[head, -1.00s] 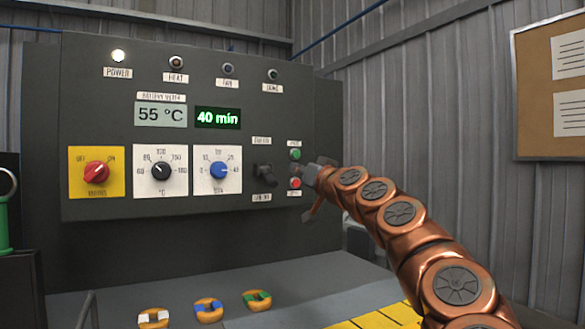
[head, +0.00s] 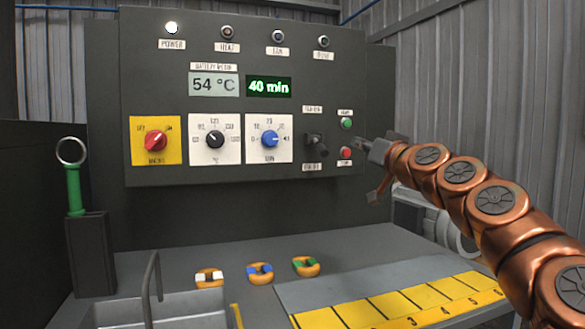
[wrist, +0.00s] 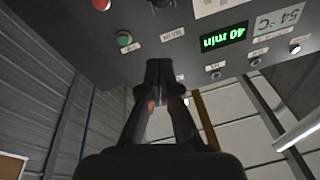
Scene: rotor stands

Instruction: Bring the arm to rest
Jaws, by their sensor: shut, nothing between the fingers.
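My gripper (wrist: 165,85) is shut and empty in the wrist view, with the control panel beyond its fingertips. In the head view my copper arm reaches in from the lower right. My gripper (head: 375,170) there is just right of the green button (head: 347,123) and the red button (head: 345,154), apart from them as far as I can tell. The grey control panel (head: 200,60) has a red knob (head: 155,140), a black knob (head: 214,139), a blue knob (head: 270,139) and a black lever switch (head: 316,146). Its displays read 54 °C and 40 min. The power lamp (head: 171,28) is lit.
Three orange rings with white (head: 209,277), blue (head: 260,273) and green (head: 306,266) parts lie on the grey bench below. A numbered yellow strip (head: 400,305) is at front right. A green-handled tool (head: 73,190) stands in a dark holder at left.

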